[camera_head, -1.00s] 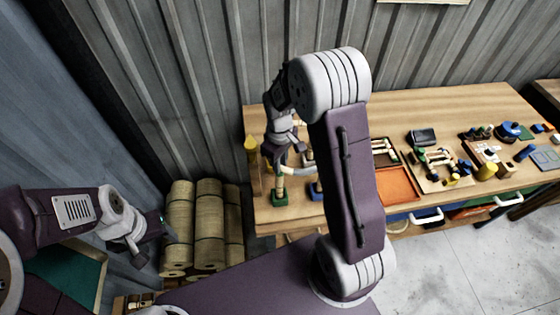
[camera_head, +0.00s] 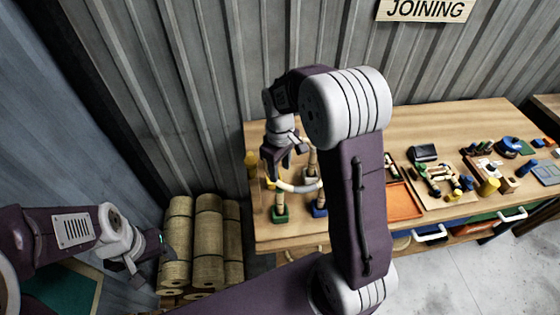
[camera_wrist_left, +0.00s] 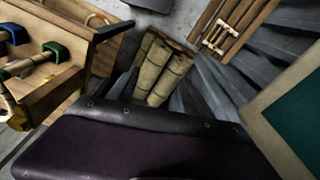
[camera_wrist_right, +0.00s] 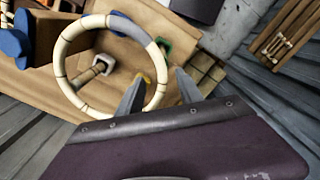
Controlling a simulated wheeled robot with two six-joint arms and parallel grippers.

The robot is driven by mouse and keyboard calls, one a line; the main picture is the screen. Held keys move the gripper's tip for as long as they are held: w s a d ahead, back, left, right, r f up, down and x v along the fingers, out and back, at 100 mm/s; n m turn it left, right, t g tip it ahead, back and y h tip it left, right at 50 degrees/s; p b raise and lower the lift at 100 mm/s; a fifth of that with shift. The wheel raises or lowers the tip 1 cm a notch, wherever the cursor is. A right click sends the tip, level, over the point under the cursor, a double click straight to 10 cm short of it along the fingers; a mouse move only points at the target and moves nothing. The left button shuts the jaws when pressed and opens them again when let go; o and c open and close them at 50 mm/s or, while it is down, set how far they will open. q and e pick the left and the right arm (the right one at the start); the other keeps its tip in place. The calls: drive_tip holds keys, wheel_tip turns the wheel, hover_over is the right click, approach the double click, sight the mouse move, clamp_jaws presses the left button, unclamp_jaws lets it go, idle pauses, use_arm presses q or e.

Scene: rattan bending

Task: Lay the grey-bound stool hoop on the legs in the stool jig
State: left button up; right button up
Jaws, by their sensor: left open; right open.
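The stool hoop, a cream ring with a grey-bound stretch, shows in the right wrist view (camera_wrist_right: 66,78). In the head view its near rim (camera_head: 298,188) appears level at the leg tops, the grey stretch between the legs on the green foot (camera_head: 280,214) and blue foot (camera_head: 319,209). Yellow (camera_head: 270,184) and pale (camera_head: 311,174) feet stand behind. Contact at every leg cannot be seen. My right gripper (camera_wrist_right: 160,80) is open, its fingers either side of the hoop's rim by the yellow foot. My left gripper (camera_head: 148,258) is open and empty, away from the bench.
The wooden bench (camera_head: 262,238) has an orange tray (camera_head: 404,203) and several small parts on its right. Upright rattan rolls (camera_head: 208,240) stand left of the bench. A corrugated wall rises behind. My right arm hides the bench's middle in the head view.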

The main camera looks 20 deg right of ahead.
wheel_tip(320, 180, up, 6)
drive_tip(key=s+a+f+m+t, duration=0.15)
drive_tip(key=s+f+m, duration=0.55)
drive_tip(key=s, duration=0.7)
wheel_tip(320, 180, down, 12)
drive_tip(key=b, duration=1)
drive_tip(key=shift+w+a+r+n+b, duration=0.15)
drive_tip(key=shift+w+a+n+b, duration=0.15)
drive_tip(key=shift+w+n, duration=0.15)
drive_tip(key=shift+s, duration=0.1)
drive_tip(key=shift+o, duration=0.4)
